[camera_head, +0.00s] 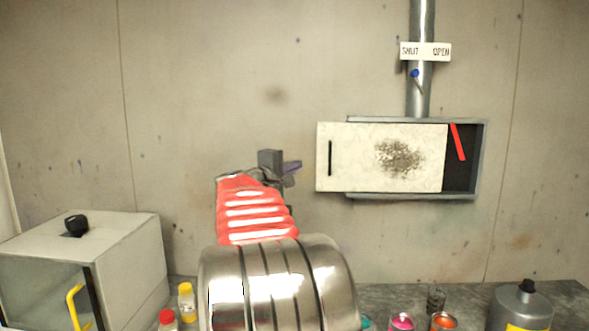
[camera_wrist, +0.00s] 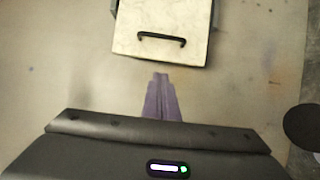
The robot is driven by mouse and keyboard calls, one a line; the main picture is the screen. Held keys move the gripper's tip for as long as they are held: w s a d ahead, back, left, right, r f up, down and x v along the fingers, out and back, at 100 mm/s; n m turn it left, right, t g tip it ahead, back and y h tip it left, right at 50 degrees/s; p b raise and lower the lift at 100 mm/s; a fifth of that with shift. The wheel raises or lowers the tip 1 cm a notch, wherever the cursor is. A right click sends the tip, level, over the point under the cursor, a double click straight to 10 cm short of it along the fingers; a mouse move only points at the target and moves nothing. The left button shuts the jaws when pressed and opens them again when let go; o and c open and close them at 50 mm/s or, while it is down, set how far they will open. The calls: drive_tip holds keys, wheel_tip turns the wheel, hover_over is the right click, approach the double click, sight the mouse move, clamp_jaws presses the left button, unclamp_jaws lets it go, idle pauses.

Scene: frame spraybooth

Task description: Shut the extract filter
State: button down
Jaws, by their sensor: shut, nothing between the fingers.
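The extract filter (camera_head: 350,150) is a pale sliding panel with a dark sooty patch and a black bar handle (camera_head: 330,158) near its left end. It sits slid to the left in a grey wall frame (camera_head: 420,195), sticking out past the frame's left side. A dark gap with a red strip (camera_head: 457,142) shows at the right. My gripper (camera_head: 292,167) is left of the filter's handle end. In the wrist view its purple fingers (camera_wrist: 161,78) are together and empty, pointing toward the panel, with the handle (camera_wrist: 162,38) beyond the tips, apart from them.
A metal duct (camera_head: 420,90) rises above the frame, with a SHUT/OPEN sign (camera_head: 425,52) and a blue-knobbed lever (camera_head: 415,75). A grey box (camera_head: 130,250) with a yellow handle stands lower left. Bottles, paint pots and a metal can (camera_head: 520,308) stand below. The wall left of the filter is clear.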

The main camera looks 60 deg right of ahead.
drive_tip(key=shift+s+d, duration=0.6)
drive_tip(key=shift+d, duration=0.8)
drive_tip(key=shift+s+d, duration=0.65)
drive_tip(key=shift+d, duration=0.75)
drive_tip(key=shift+s+d, duration=0.6)
drive_tip(key=shift+d, duration=0.8)
approach(359, 164)
drive_tip(key=d, duration=0.1)
drive_tip(key=d+r, duration=0.1)
drive_tip(key=s+d, duration=0.1)
drive_tip(key=d, duration=0.1)
drive_tip(key=shift+s+d+r, duration=0.1)
drive_tip(key=shift+s+r, duration=0.05)
drive_tip(key=shift+r, duration=0.15)
drive_tip(key=shift+s, duration=0.1)
drive_tip(key=a, duration=1.4)
